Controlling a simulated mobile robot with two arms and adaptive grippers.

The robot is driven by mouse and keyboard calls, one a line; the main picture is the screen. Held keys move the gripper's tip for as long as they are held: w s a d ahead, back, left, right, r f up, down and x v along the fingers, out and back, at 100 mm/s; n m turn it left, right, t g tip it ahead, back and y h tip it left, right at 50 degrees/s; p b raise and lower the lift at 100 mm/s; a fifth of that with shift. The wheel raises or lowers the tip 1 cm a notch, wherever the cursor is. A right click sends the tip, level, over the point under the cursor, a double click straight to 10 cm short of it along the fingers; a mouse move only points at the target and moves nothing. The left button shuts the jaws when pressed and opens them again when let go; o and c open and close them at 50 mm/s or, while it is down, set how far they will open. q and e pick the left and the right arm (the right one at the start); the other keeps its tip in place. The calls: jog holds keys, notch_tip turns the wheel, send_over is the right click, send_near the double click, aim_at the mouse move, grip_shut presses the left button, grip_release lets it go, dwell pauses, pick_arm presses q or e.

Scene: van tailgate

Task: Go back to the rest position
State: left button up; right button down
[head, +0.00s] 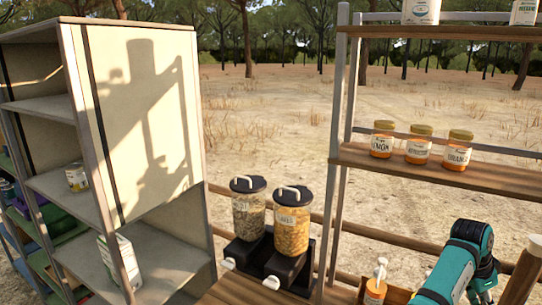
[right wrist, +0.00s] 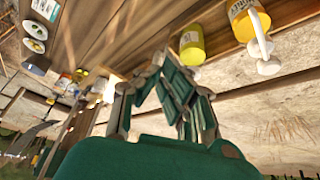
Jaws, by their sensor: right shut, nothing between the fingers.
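My right arm (head: 462,262), teal with dark joints, rises at the lower right of the head view; its gripper is not visible there. In the right wrist view my right gripper (right wrist: 160,62) shows its green and grey fingers drawn together, with nothing held between them. It appears clear of the nearby yellow container (right wrist: 192,45). My left arm and left gripper are in neither view.
Two dispensers with black lids (head: 290,222) stand at centre, beside a pale cabinet (head: 145,120) on the left. Right, a wooden shelf (head: 480,182) carries three orange jars (head: 418,150). An orange pump bottle (head: 376,285) stands below, near my right arm.

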jog(key=s+a+f+n+t+h, duration=0.1)
jog(key=s+f+n+t+h, duration=0.1)
jog(key=s+f+n, duration=0.6)
jog(key=s+a+f+n+t+y, duration=0.15)
jog(key=s+a+n, duration=0.25)
jog(key=s+a, duration=0.4)
jog(key=s+a+f+n+y, duration=0.3)
jog(key=s+a, duration=0.2)
jog(key=a, duration=0.5)
jog(key=s+a+f+n+y, duration=0.2)
jog(key=s+a+n+y, duration=0.15)
jog(key=s+a, duration=0.5)
notch_tip(320, 180, down, 31)
jog(key=a+n+g+b, duration=0.1)
jog(key=a+b, duration=0.1)
jog(key=b, duration=0.5)
pick_arm(q)
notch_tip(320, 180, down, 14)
jog(key=b, duration=0.7)
pick_arm(e)
jog(key=s+d+f, duration=0.1)
jog(key=s+f, duration=0.7)
jog(key=f, duration=0.4)
jog(key=s+d+f+g, duration=0.1)
jog(key=s+d+f, duration=0.1)
jog(key=s+f, duration=0.7)
notch_tip(320, 180, down, 4)
jog(key=shift+d+h, duration=0.25)
jog(key=shift+h, duration=0.15)
